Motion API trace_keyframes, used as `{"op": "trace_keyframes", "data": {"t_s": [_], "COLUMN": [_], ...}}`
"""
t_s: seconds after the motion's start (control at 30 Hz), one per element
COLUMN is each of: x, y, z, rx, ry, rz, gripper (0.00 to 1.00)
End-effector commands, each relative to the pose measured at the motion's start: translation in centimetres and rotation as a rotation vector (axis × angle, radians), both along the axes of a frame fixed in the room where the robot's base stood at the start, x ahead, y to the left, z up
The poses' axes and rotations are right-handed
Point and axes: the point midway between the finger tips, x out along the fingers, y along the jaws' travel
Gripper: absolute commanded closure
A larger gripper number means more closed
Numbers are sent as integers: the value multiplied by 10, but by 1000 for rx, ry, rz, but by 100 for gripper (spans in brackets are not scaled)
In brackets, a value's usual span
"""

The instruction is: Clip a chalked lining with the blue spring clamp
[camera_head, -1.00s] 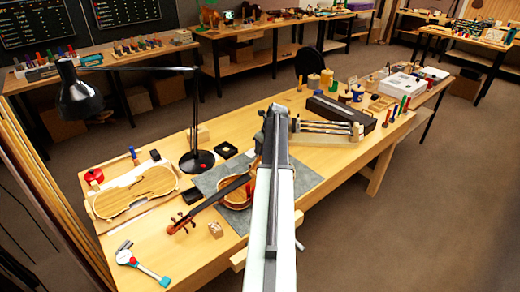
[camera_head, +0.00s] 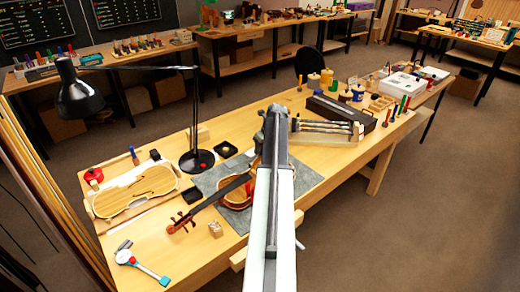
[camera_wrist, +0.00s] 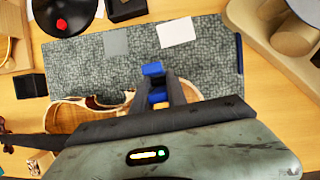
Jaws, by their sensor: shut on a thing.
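My gripper (camera_wrist: 170,92) is shut on a small blue and orange piece, which looks like the blue spring clamp (camera_wrist: 152,69). It is above the grey mat, over the violin body. In the head view my own arm hides the gripper and the clamp. The violin (camera_head: 236,195) lies on the mat with its dark neck toward the lower left; part of its body shows in the wrist view (camera_wrist: 75,115), partly covered by my gripper. A pale violin-shaped body (camera_head: 135,190) lies on a board at the left. I cannot make out a chalked lining.
A black desk lamp (camera_head: 197,160) stands on the bench behind the mat (camera_head: 305,180). A caliper-like tool (camera_head: 142,266) lies front left. A dark long box (camera_head: 340,113), jars and coloured-handled tools crowd the right. The bench front left of the violin has some free room.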

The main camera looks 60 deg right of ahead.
Motion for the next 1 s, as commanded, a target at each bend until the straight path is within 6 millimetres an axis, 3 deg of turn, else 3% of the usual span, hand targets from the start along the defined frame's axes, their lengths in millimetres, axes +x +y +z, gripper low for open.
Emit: {"op": "trace_keyframes", "data": {"t_s": [0.67, 0.7, 0.77, 1.0], "x": [0, 0, 0, 0], "y": [0, 0, 0, 1], "z": [-19, -17, -17, -16], "rx": [0, 0, 0, 2], "ry": [0, 0, 0, 1], "rz": [0, 0, 0, 1], "gripper": [100, 71, 57, 57]}}
